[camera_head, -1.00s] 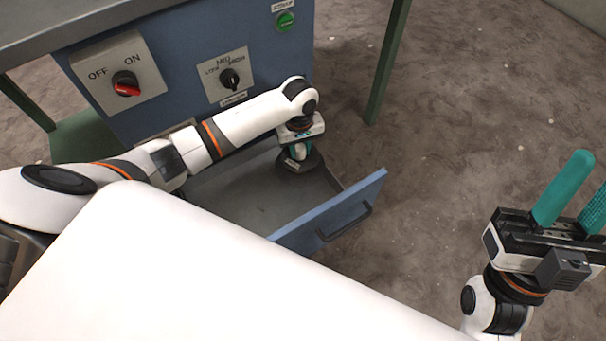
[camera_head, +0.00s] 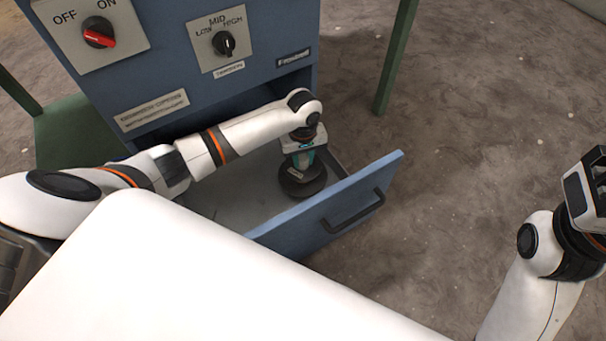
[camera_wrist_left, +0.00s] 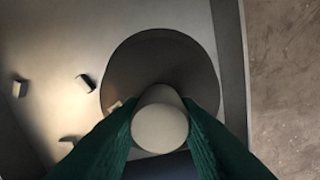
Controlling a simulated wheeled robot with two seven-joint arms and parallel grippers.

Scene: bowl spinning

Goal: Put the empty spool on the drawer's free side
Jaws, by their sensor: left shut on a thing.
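The empty spool (camera_head: 302,184) is dark, with a wide round flange, and stands about upright inside the open drawer (camera_head: 325,208), near its right end. My left gripper (camera_head: 301,161) points down from above and is shut on the spool's core. In the left wrist view, the green fingers close on both sides of the pale round spool top (camera_wrist_left: 160,125), with the dark flange (camera_wrist_left: 150,65) below. I cannot tell whether the flange touches the drawer floor.
Several small grey pieces, one of them a small block (camera_wrist_left: 20,87), lie on the drawer floor left of the spool. The blue cabinet (camera_head: 150,65) with its knobs stands behind. The drawer's right wall (camera_wrist_left: 231,60) is close to the flange.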

